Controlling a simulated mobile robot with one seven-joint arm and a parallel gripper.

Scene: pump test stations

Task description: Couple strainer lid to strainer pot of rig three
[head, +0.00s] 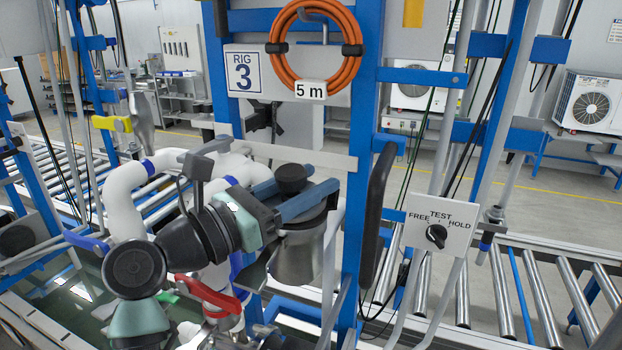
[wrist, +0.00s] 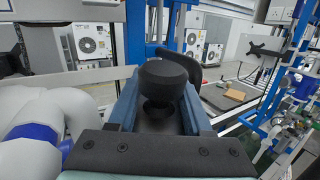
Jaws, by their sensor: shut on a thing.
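The strainer lid shows as a black round knob (head: 291,178) in the head view and as a black knob (wrist: 163,82) in the wrist view. My gripper (head: 308,190) has its blue-grey fingers on either side of the knob and is shut on the lid. The strainer pot (head: 300,255) is a grey metal cup directly below the fingers, on the rig three frame. The fingers hide the pot's rim and most of the lid's disc. I cannot tell whether the lid touches or sits on the pot.
The rig 3 sign (head: 244,72) and an orange hose coil (head: 315,50) hang above. White pipes (head: 125,200) and a red lever (head: 208,295) are close to my arm. A blue post (head: 365,130) and a test switch plate (head: 437,227) stand to the right.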

